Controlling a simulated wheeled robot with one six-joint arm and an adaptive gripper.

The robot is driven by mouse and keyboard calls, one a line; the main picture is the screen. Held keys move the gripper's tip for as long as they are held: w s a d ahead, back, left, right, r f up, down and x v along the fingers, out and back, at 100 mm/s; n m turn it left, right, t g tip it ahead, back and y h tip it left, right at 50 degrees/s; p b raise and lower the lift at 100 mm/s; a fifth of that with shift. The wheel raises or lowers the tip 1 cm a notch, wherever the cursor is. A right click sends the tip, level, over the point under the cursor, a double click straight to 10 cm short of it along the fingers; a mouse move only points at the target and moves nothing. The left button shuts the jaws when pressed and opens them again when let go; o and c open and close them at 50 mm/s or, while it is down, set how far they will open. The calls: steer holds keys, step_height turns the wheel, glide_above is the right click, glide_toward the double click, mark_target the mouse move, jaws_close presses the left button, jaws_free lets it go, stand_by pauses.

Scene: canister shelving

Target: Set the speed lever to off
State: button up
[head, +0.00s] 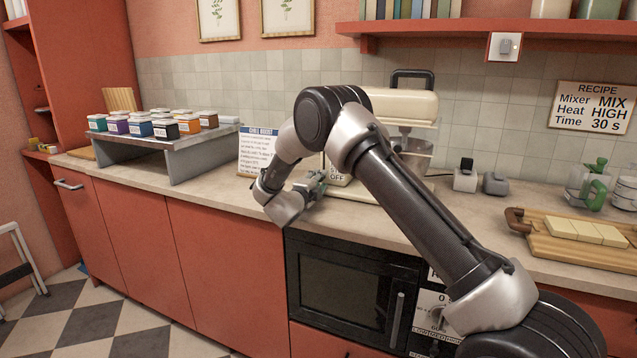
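A cream stand mixer (402,105) with a dark handle on top stands on the counter against the tiled wall, partly behind my arm. A clear bowl (416,150) shows under its head. A small white label (338,177) at the mixer's base has a line reading OFF; its upper part is covered by my arm. I cannot make out the speed lever or its setting. My gripper (314,184) is small in view, just left of the label and close to the mixer's base. I cannot tell whether its fingers touch anything or are open.
A grey raised stand (190,160) with several colored canisters is on the left. A blue-headed card (257,150) stands left of my gripper. Right are two small grey items (466,176), a wooden board (575,238) with pale blocks, and a recipe sign (592,108). A microwave (340,288) sits below.

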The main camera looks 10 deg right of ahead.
steer(key=shift+v, duration=4)
